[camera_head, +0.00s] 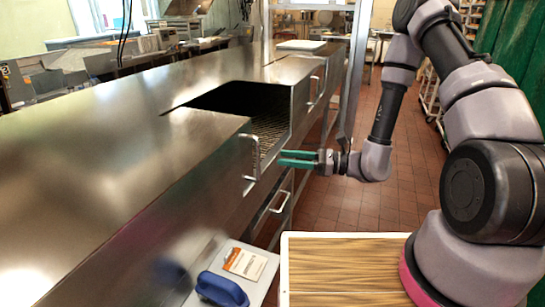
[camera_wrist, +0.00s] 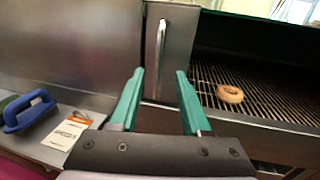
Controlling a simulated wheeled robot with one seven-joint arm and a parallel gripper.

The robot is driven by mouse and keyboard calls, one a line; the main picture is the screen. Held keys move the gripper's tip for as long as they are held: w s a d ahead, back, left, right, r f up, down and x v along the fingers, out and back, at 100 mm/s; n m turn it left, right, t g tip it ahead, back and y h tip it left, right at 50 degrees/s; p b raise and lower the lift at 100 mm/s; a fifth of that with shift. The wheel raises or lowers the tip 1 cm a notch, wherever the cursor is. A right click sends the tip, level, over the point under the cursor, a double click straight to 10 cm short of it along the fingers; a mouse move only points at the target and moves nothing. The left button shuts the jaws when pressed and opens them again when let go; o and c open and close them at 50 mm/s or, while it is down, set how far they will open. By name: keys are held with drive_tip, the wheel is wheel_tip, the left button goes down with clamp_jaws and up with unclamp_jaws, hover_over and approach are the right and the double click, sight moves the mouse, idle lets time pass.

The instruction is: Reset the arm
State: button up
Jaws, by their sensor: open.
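My gripper (camera_head: 299,159) reaches in from the right with its green fingers level, beside the front of the long steel machine (camera_head: 120,120). In the wrist view my gripper (camera_wrist: 158,82) is open, with nothing between its fingers. Past the fingers is a steel panel with a vertical handle (camera_wrist: 160,45). To their right is an opening with a wire grate (camera_wrist: 260,100). A doughnut (camera_wrist: 230,94) lies on the grate, apart from my fingers.
A blue-handled tool (camera_head: 222,288) and an orange and white card (camera_head: 245,262) lie on a pale side shelf at the front. A wood-topped surface (camera_head: 345,268) is beside it. Vertical handles (camera_head: 252,158) stick out from the machine near my gripper. Open tiled floor lies behind my arm.

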drive_tip(key=shift+s+d, duration=0.15)
drive_tip(key=shift+d, duration=0.7)
drive_tip(key=s+d+r+n+g+h, duration=0.2)
drive_tip(key=s+r+n+g+h, duration=0.1)
drive_tip(key=r+n, duration=0.35)
drive_tip(key=s+d+r+n+g+h, duration=0.3)
drive_tip(key=s+r+n, duration=0.15)
drive_tip(key=r, duration=0.35)
drive_tip(key=s+d+r+n+t+h, duration=0.2)
drive_tip(key=d+r+t+h, duration=0.3)
drive_tip(key=d+r, duration=0.3)
drive_tip(key=s+d+r+n+t+h, duration=0.2)
drive_tip(key=d+r+t+h, duration=0.2)
drive_tip(key=d+r, duration=0.3)
wheel_tip(320, 180, up, 3)
drive_tip(key=shift+s+d+f+n+t+h, duration=0.2)
drive_tip(key=shift+s+d+n+t+h, duration=0.15)
drive_tip(key=shift+t, duration=0.35)
